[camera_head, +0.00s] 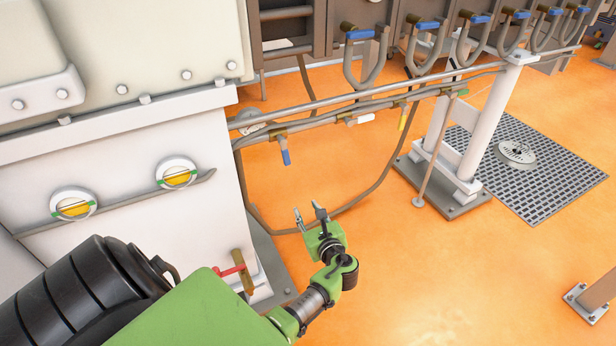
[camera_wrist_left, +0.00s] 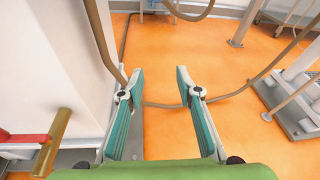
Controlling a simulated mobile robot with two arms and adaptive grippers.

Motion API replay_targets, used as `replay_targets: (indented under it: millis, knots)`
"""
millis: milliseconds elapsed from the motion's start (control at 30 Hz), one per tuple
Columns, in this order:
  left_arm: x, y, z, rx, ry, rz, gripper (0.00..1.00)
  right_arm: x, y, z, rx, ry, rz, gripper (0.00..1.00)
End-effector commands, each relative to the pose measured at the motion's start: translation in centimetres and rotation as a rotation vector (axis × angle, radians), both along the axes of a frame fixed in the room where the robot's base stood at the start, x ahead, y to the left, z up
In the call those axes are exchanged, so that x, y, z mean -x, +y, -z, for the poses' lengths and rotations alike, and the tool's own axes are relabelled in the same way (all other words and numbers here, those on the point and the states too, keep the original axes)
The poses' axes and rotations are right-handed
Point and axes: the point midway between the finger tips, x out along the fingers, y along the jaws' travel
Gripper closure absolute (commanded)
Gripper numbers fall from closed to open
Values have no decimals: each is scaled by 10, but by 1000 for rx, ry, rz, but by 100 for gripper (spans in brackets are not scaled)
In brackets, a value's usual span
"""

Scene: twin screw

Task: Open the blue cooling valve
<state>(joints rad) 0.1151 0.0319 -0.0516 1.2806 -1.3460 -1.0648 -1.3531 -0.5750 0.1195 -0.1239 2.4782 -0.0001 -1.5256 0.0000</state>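A blue valve handle (camera_head: 286,157) hangs down from a brass valve body (camera_head: 278,136) on the pipe beside the white machine. Several more blue-handled valves, one of them a blue handle (camera_head: 360,34), sit in a row on curved hoses at the back. I cannot tell from the frames which one is the cooling valve. My left gripper (camera_head: 310,213) is open and empty, below and slightly right of the hanging blue handle and apart from it. In the left wrist view its two fingers (camera_wrist_left: 158,76) stand spread with nothing between them. My right gripper is not in view.
A red-handled valve (camera_head: 230,271) is low on the white machine (camera_head: 120,150), near my left arm. A hose (camera_head: 385,185) loops by the gripper. A white post (camera_head: 497,110) stands right. Orange floor (camera_head: 440,270) is clear.

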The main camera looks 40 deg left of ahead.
Motion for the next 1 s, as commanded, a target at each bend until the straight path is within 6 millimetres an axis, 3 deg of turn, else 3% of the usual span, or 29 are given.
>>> replay_targets:
  millis: [600, 800, 1000]
  knots:
    - [44, -40, 101, 387, -28, -1, 68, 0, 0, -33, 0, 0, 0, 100]
    - [56, -48, 119, 459, -35, -17, 68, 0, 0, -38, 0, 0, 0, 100]
    - [59, -50, 124, 479, -39, -21, 68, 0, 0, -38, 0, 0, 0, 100]
